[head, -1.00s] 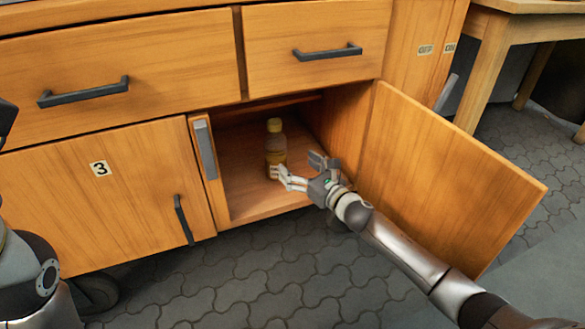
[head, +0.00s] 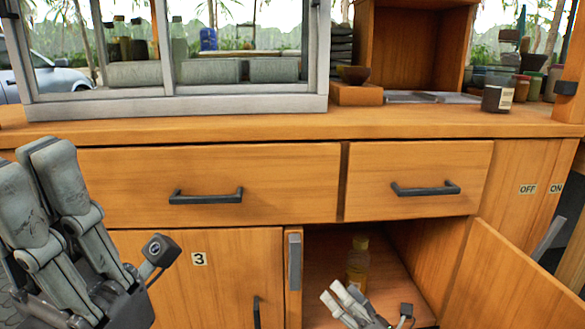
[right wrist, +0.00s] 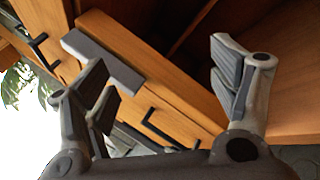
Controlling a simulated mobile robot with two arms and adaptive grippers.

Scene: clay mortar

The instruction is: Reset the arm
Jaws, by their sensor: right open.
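My right gripper (head: 372,304) is low in the head view, in front of the open cabinet compartment. Its fingers are spread and hold nothing. They also show apart and empty in the right wrist view (right wrist: 160,75). A yellowish bottle (head: 357,265) stands upright inside the compartment, behind the right gripper and apart from it. My left gripper (head: 103,200) is large at the left of the head view, in front of the door marked 3. Its fingers and thumb are apart with nothing between them. Most of the right arm is below the picture.
The cabinet door (head: 515,280) is swung open to the right of the compartment. Two shut drawers (head: 260,165) with dark handles are above, under the wooden counter (head: 200,128).

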